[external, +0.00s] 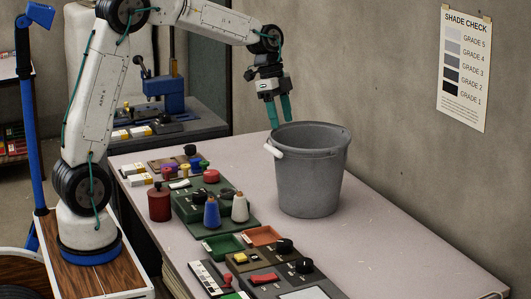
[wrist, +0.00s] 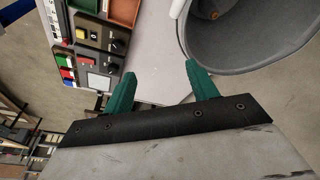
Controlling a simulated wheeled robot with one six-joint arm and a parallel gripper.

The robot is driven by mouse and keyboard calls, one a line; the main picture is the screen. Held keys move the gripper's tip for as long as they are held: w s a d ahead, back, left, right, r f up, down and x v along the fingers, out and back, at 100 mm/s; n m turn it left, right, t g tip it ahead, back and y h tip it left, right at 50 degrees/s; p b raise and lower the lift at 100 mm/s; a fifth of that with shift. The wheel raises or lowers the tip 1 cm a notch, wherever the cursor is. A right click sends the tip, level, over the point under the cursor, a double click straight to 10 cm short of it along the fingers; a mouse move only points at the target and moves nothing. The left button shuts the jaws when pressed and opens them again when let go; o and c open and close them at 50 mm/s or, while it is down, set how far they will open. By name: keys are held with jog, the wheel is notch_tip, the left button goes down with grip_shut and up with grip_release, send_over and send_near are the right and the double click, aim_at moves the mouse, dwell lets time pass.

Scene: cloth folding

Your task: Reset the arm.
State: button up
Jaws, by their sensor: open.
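My gripper (external: 279,111) has two green fingers and is open, with nothing seen between them. In the external view it points down above the rear left rim of a grey bucket (external: 315,180). In the wrist view the fingers of my gripper (wrist: 155,85) are spread apart, and the bucket (wrist: 245,45) is at the upper right. No cloth shows in either view.
The bucket stands on a long pale table (external: 380,245) against a wall. Spools, a dark red canister (external: 159,202), trays and control boxes (external: 295,274) line the table's left side. The table is clear right of the bucket. A shade chart (external: 464,68) hangs on the wall.

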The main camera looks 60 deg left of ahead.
jog(key=s+d+r+n+y, duration=0.1)
jog(key=s+d+r+n, duration=0.1)
jog(key=s, duration=0.7)
jog(key=s+d+r+n, duration=0.1)
jog(key=s+d+n, duration=0.15)
jog(key=s, duration=0.75)
jog(key=s+d+r+n+y, duration=0.1)
jog(key=s+r+n, duration=0.15)
jog(key=s, duration=0.65)
jog(key=s+f+n+y, duration=0.1)
jog(key=s+f+n, duration=0.2)
jog(key=s, duration=0.6)
jog(key=shift+f, duration=0.75)
jog(key=shift+s, duration=0.1)
